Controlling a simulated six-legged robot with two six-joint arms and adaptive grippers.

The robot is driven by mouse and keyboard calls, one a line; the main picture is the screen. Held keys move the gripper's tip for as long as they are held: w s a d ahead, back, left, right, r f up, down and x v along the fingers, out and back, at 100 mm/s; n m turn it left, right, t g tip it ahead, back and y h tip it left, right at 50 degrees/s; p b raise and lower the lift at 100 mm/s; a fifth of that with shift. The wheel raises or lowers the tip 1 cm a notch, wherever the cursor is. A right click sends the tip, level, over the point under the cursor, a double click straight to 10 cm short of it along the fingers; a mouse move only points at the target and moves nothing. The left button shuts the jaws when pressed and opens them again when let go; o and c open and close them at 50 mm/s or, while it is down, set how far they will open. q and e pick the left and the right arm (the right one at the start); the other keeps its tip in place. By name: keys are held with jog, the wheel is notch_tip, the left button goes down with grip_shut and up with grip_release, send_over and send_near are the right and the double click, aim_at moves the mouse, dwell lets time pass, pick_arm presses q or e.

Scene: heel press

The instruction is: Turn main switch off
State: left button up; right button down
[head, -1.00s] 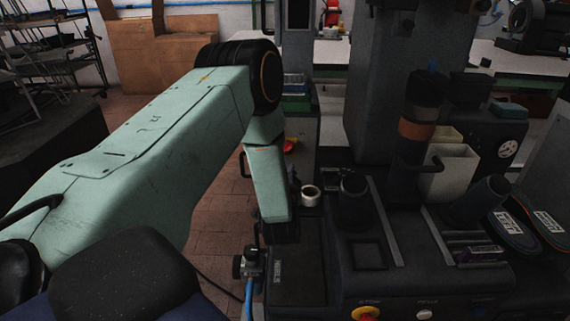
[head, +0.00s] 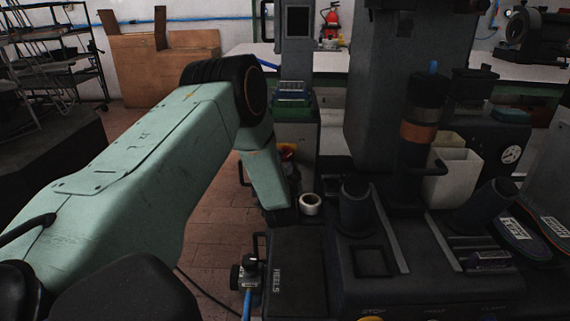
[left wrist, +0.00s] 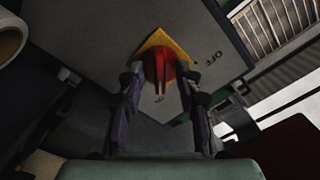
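The main switch is a red handle (left wrist: 160,75) on a yellow diamond plate (left wrist: 160,45), set in a grey panel (left wrist: 105,30) in the left wrist view. An OFF label lies right of the plate and an ON label below it; the handle points down toward ON. In the head view the switch (head: 288,152) shows small, red and yellow, beyond my left wrist. My left gripper (left wrist: 161,78) is open, with one finger on each side of the handle. Whether the fingers touch it is unclear. My right gripper is not in view.
A white tape roll (head: 310,203) sits just right of my left wrist. The dark press machine (head: 375,285) with cups and a white bin (head: 452,178) fills the right side. A valve with a blue hose (head: 246,275) stands in front. Brick floor (head: 213,230) is open at left.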

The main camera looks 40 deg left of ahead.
pick_arm(q)
jog(key=shift+d+r, duration=0.1)
jog(key=shift+c, duration=0.9)
grip_shut()
jog(key=n, duration=0.4)
jog(key=shift+p, duration=0.3)
jog(key=n, duration=0.3)
jog(key=shift+n, duration=0.3)
jog(key=n+b, duration=0.1)
jog(key=n, duration=0.3)
jog(key=shift+n, duration=0.3)
jog(key=n+b, duration=0.1)
jog(key=n, duration=0.4)
jog(key=shift+n, duration=0.3)
